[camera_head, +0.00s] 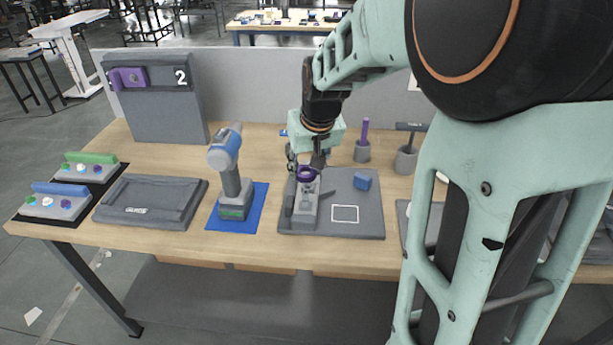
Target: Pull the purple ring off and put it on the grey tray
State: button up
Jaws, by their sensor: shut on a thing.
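The purple ring (308,175) is at the upper end of a light grey fixture (305,205) on a grey base board (360,222). My gripper (306,167) points down from above, with its fingers at the ring, shut on it. The fingers and my wrist hide part of the ring, and I cannot tell whether it is still around the fixture's post. The grey tray (193,212), a shallow dark one with a raised rim, lies to the left on the table and looks empty.
A blue-grey drill (229,160) stands upright on a blue mat between the tray and the base board. Holders with upright tools stand behind. A grey panel marked 2 (155,100) stands at the back left. My arm hides the right side.

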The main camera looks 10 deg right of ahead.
jog(key=shift+r+p, duration=0.35)
jog(key=shift+r, duration=0.25)
dwell(0.5)
notch_tip(320, 180, up, 7)
jog(key=p, duration=0.5)
jog(key=shift+r, duration=0.2)
dwell(0.6)
jog(key=shift+f, duration=0.1)
dwell(0.4)
